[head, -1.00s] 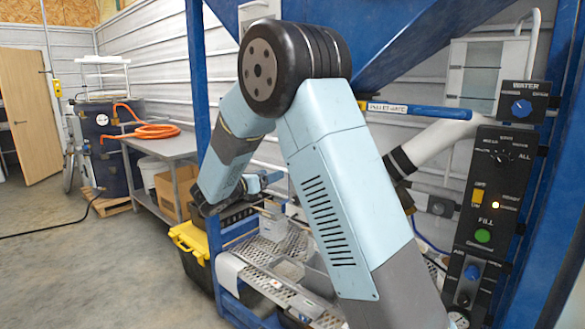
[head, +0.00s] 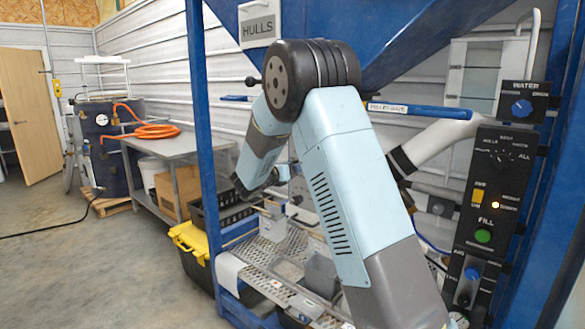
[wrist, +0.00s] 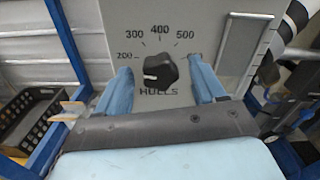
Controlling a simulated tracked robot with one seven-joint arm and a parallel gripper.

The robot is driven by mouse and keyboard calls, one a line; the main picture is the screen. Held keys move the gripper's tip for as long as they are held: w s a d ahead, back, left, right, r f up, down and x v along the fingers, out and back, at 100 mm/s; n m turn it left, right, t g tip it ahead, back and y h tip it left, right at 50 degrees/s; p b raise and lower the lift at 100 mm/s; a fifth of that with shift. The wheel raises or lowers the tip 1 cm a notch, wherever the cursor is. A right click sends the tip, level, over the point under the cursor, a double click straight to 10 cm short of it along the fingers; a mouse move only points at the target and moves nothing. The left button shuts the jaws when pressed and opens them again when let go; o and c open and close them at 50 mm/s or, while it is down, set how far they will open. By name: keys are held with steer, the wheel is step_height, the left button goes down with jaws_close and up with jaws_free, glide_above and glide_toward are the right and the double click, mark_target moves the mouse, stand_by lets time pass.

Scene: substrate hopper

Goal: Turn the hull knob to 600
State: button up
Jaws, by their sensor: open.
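The hull knob (wrist: 160,70) is a round black knob on a grey panel, above the word HULLS in the wrist view. Numbers 200, 300, 400 and 500 arc around it. The place right of 500 is partly covered by a finger. The knob's white mark points left, near 200. My gripper (wrist: 160,80) is open, with one blue finger to the left of the knob and one to the right. A clear gap shows between each finger and the knob. In the head view my arm hides the knob.
A control panel with WATER and FILL controls (head: 490,200) stands at the right. A blue post (head: 200,130) rises left of my arm. A perforated metal shelf (head: 265,262) lies below. A black crate (wrist: 30,110) shows at left in the wrist view.

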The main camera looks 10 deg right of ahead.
steer(key=c, duration=1)
steer(key=shift+a, duration=0.2)
steer(key=shift+c, duration=0.3)
steer(key=shift+d, duration=0.1)
